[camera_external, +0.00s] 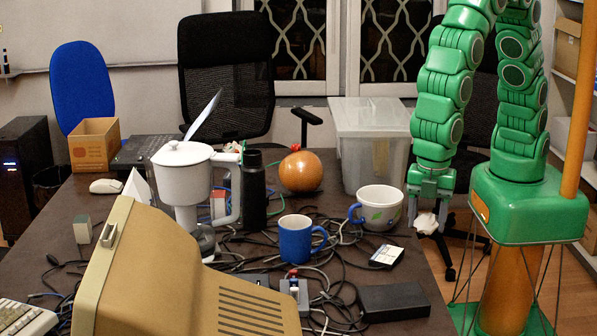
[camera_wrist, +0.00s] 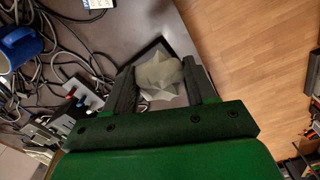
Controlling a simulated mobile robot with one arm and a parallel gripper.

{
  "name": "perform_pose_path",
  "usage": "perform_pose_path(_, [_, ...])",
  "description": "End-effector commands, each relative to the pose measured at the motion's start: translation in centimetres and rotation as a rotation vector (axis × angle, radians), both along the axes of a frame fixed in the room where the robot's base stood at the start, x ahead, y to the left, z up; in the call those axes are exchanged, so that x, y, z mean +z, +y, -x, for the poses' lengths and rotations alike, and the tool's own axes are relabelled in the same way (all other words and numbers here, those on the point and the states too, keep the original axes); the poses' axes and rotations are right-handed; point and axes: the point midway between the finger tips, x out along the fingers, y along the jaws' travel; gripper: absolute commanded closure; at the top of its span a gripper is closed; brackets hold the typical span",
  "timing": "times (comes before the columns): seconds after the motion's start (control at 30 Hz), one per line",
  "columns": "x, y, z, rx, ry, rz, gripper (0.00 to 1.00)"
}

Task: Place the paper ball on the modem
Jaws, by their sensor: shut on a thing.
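The crumpled white paper ball (camera_external: 427,223) hangs at the tip of my gripper (camera_external: 428,205) in the external view. In the wrist view the paper ball (camera_wrist: 160,76) sits between the two dark fingers of my gripper (camera_wrist: 164,85), which is shut on it. A flat black box (camera_external: 394,301), which looks like the modem, lies at the table's right front edge. In the wrist view part of this box (camera_wrist: 180,44) shows behind the ball, which hides much of it. In the external view the ball is above and behind the box.
A blue mug (camera_external: 295,241), a white cup (camera_external: 379,209) and a small white-and-dark box (camera_external: 387,256) stand nearby among tangled cables (camera_external: 338,268). A beige monitor (camera_external: 185,280) fills the front. Wooden floor (camera_wrist: 255,60) lies beyond the table edge.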

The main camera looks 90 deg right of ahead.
Motion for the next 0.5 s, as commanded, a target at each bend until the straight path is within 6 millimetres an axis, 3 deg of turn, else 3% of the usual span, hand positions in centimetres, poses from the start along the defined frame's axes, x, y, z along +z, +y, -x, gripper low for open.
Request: perform_pose_path(0.5, [-3.4,3.7,-4.1,0.000,0.002,0.001,0.72])
